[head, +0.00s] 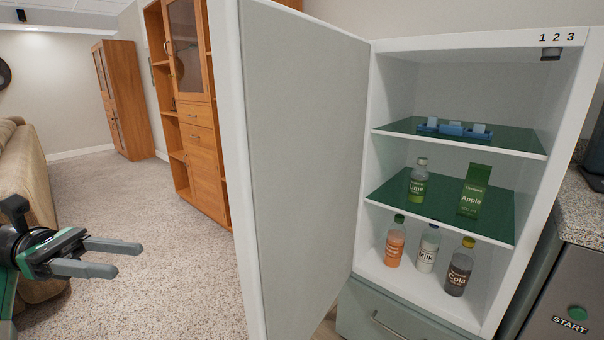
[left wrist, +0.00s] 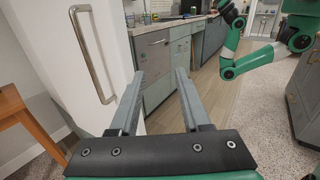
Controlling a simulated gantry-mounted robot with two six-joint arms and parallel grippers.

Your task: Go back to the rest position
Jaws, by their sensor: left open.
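My left gripper (head: 100,256) is at the lower left of the head view, open and empty, with its two grey fingers pointing right. It is over the carpet, apart from the fridge door (head: 300,150). In the left wrist view, the left gripper's fingers (left wrist: 160,95) are spread with nothing between them. The door's outer side and its long metal handle (left wrist: 93,55) show at the left of that view. A green and black arm of mine (left wrist: 236,50) shows at its upper right; its gripper's jaws cannot be made out.
The open fridge (head: 410,45) holds several bottles, an Apple carton (head: 474,192) and a blue tray (head: 450,130). A beige sofa (head: 25,170) stands at the left. Wooden cabinets (head: 122,100) stand behind. Carpet (head: 150,220) is free between sofa and door. A counter (head: 585,215) stands right.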

